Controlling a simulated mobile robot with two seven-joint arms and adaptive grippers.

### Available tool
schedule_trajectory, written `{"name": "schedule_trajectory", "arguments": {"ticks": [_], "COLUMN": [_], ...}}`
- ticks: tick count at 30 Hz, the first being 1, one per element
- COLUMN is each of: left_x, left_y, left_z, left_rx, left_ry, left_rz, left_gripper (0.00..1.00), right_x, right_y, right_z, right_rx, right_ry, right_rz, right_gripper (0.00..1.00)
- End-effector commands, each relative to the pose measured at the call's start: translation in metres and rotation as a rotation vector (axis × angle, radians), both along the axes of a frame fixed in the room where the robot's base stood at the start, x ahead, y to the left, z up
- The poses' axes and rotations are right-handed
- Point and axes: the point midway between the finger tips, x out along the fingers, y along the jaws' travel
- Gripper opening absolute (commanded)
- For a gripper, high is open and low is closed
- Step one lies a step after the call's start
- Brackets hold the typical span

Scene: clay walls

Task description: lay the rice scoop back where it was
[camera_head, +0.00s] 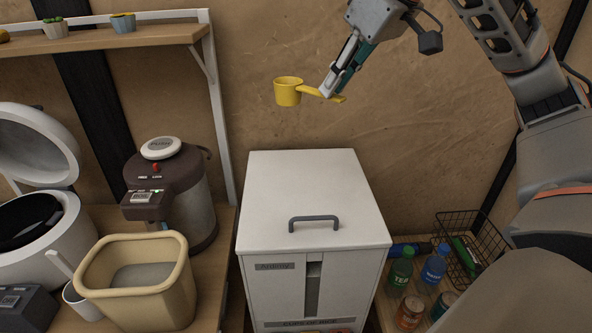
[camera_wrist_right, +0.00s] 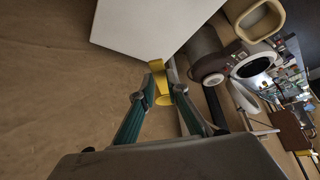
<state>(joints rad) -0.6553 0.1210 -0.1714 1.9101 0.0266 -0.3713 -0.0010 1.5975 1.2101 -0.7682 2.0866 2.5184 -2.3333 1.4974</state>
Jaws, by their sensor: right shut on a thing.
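The yellow rice scoop (camera_head: 288,92) is a round cup with a flat handle, held in the air above and behind the white cabinet in the head view. My right gripper (camera_head: 334,92) is shut on the scoop's handle. In the right wrist view the yellow scoop (camera_wrist_right: 158,84) shows between the fingertips of my right gripper (camera_wrist_right: 160,92). The white cabinet (camera_head: 310,185) has a closed lid with a grey handle and a narrow window in its front. My left gripper is not in view.
A beige bin (camera_head: 140,312), a dark water boiler (camera_head: 180,190) and an open rice cooker (camera_head: 40,250) stand on the left counter. A wooden shelf (camera_head: 120,42) with small pots hangs above. Bottles, cans and a wire basket (camera_head: 468,245) stand at right. The cabinet lid is clear.

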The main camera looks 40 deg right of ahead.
Motion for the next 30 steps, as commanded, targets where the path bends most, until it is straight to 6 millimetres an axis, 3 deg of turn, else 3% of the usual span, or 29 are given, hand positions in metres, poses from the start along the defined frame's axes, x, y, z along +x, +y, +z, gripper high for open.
{"name": "schedule_trajectory", "arguments": {"ticks": [20, 27, 30], "left_x": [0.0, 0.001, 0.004], "left_y": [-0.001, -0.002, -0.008], "left_z": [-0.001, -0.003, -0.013], "left_rx": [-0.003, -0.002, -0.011], "left_ry": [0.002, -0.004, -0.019], "left_rz": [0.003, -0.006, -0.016], "left_gripper": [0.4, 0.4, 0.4], "right_x": [-0.001, -0.001, -0.001], "right_y": [0.0, 0.0, 0.001], "right_z": [-0.084, -0.119, -0.144], "right_rx": [0.0, -0.002, 0.0], "right_ry": [0.006, 0.005, 0.003], "right_rz": [0.0, 0.002, 0.002], "right_gripper": [0.0, 0.0, 0.0]}}
